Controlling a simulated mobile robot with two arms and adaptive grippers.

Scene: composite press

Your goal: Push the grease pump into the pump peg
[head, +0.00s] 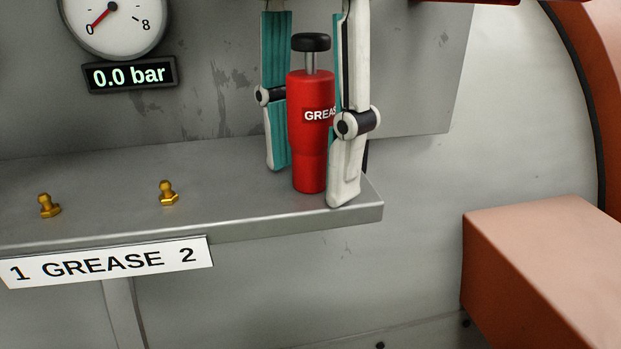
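The grease pump (309,140) is a red upright bottle with a black knob on a silver stem. It stands near the right end of the grey shelf (235,205). My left gripper (309,185) comes down from above with one finger on each side of the pump. The fingers look parallel and spread. The near finger hides part of the pump's right side, and contact is hard to see there. Two brass pegs stand farther left on the shelf: the left peg (48,206) above "1" and the right peg (168,193) above "2". My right gripper is not in view.
A round gauge (115,22) and a "0.0 bar" display (130,75) are on the wall above the pegs. A "GREASE" label (107,262) hangs at the shelf's front edge. An orange block (550,265) is at the lower right. The shelf between pegs and pump is clear.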

